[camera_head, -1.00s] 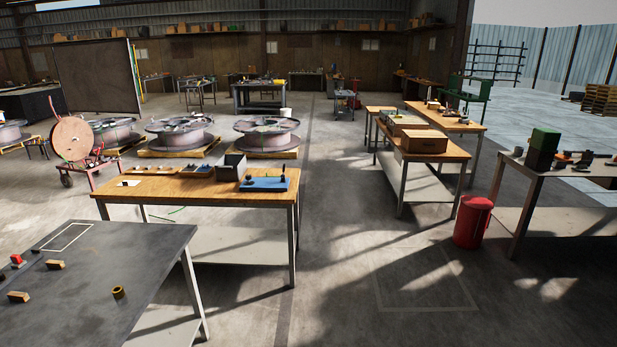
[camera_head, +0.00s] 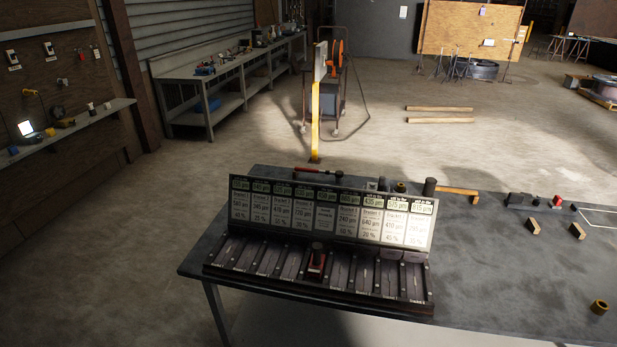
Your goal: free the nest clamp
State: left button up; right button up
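No part that I can surely call the nest clamp shows now. A dark rack (camera_head: 222,254) with a row of slots stands on the grey table, below a tilted board of printed labels (camera_head: 330,213). A small red and dark piece with a pale round top (camera_head: 317,260) stands upright in a middle slot of the rack. Whether it is a clamp I cannot tell. Neither of my grippers is in view.
The grey table (camera_head: 500,270) also carries a red-handled tool (camera_head: 318,173), a dark cylinder (camera_head: 430,187), a hammer-like tool (camera_head: 458,191), wooden blocks (camera_head: 577,231) and a brass ring (camera_head: 600,307). A yellow post (camera_head: 315,120) stands behind it. Open floor lies left.

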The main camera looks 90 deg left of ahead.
aim_at(380, 183)
jog(key=u, duration=2.2)
